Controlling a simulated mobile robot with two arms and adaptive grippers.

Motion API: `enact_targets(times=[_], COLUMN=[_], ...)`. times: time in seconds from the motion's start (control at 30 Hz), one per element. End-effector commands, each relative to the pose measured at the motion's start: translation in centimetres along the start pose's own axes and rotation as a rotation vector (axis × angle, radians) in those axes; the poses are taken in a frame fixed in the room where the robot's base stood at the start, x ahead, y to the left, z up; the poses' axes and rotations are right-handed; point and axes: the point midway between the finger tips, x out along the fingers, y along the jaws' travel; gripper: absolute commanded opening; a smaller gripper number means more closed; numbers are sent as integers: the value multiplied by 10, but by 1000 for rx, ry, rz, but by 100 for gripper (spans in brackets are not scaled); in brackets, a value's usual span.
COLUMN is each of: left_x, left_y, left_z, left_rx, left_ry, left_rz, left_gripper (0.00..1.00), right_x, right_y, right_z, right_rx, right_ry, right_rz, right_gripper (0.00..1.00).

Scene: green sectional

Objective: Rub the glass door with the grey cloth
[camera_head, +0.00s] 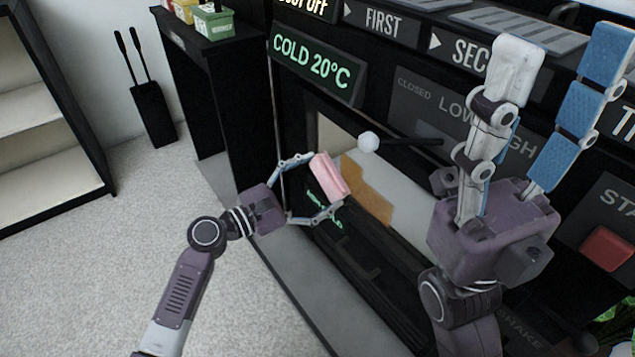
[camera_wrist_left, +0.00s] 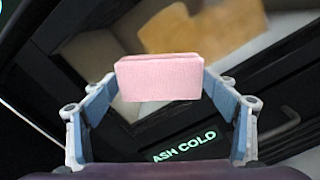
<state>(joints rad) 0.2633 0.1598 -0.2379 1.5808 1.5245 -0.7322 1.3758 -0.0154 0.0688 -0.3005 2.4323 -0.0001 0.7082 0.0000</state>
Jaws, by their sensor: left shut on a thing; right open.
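A pink block-shaped cloth or sponge (camera_head: 329,176) is held between the fingers of my left gripper (camera_head: 328,181); I see no grey cloth. In the left wrist view the pink piece (camera_wrist_left: 158,78) spans the two fingertips. Behind it is a dark-framed door (camera_head: 350,240) with a glass pane (camera_head: 408,181); tan and orange shapes show at the pane. I cannot tell whether the pink piece touches the glass. My right gripper (camera_head: 567,60) is open and empty, fingers pointing up, in front of the panel at the right.
A black lever with a white knob (camera_head: 368,142) juts out just above the left gripper. A black panel with a lit "COLD 20°C" sign (camera_head: 318,67) stands above. A red button (camera_head: 607,248) is at the right.

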Motion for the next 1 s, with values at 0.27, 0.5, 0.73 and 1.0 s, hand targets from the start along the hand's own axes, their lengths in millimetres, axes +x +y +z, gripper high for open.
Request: enact_targets(times=[0.27,0.5,0.73,1.0], left_x=[6,11,12,12], left_y=[0,0,-1,-20], left_z=[1,1,2,16], left_rx=[0,0,-1,-2], left_ry=[-1,-1,-1,-1], left_rz=[0,1,0,0], left_gripper=[60,60,60,60], right_x=[0,0,3,-7], right_y=[0,0,0,3], right_z=[0,0,-1,3], right_rx=[0,-1,-1,6], right_ry=[1,2,3,-55], right_rz=[0,0,0,24], right_gripper=[49,49,49,49])
